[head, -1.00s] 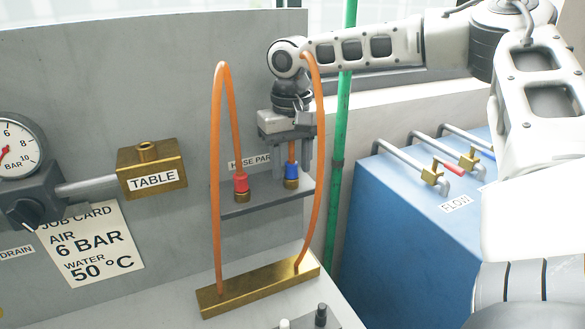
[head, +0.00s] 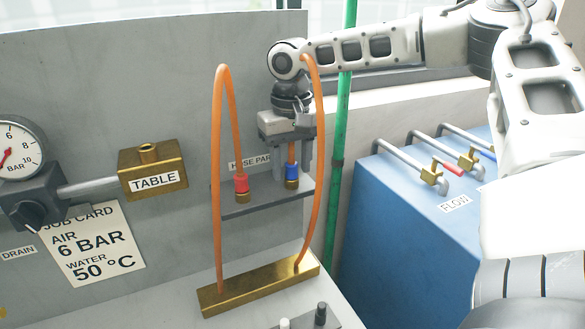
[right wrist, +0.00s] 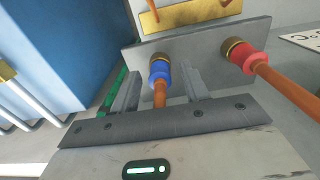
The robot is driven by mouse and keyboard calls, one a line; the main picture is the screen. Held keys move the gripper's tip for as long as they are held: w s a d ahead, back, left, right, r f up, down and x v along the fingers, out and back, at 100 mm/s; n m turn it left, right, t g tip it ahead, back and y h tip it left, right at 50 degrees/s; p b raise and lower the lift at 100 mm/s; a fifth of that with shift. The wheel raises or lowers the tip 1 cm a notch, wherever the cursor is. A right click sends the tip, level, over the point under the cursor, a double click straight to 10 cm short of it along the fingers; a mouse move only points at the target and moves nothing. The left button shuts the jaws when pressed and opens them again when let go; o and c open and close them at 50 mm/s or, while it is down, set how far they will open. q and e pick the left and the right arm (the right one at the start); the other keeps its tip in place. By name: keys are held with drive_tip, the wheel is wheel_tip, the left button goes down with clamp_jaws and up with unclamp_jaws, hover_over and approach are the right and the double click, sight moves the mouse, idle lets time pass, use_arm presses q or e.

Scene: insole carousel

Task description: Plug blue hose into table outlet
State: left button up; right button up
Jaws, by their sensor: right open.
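The blue hose is an orange hose ending in a blue collar (head: 292,171) with a brass tip. It stands upright in the grey hose park shelf (head: 262,198), right of the red-collared hose end (head: 241,184). My right gripper (head: 291,168) points down over the blue collar, its fingers on either side. In the right wrist view, the blue collar (right wrist: 160,72) lies between the open fingers (right wrist: 160,90), with gaps beside it. The brass table outlet block (head: 152,172), labelled TABLE, is on the wall panel at left, its top port empty. My left gripper is not in view.
A brass manifold (head: 258,287) below the shelf holds the other ends of the orange hoses, which arch high. A gauge (head: 15,148) and black knob (head: 33,213) are at left. A green pipe (head: 341,150) and a blue cabinet (head: 420,215) with valves are at right.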

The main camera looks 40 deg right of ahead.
sight(291, 153)
drive_tip(key=shift+c, duration=0.3)
clamp_jaws()
drive_tip(key=shift+r, duration=0.2)
drive_tip(key=shift+r, duration=2.85)
wheel_tip(291, 153, up, 7)
drive_tip(key=shift+d, duration=0.1)
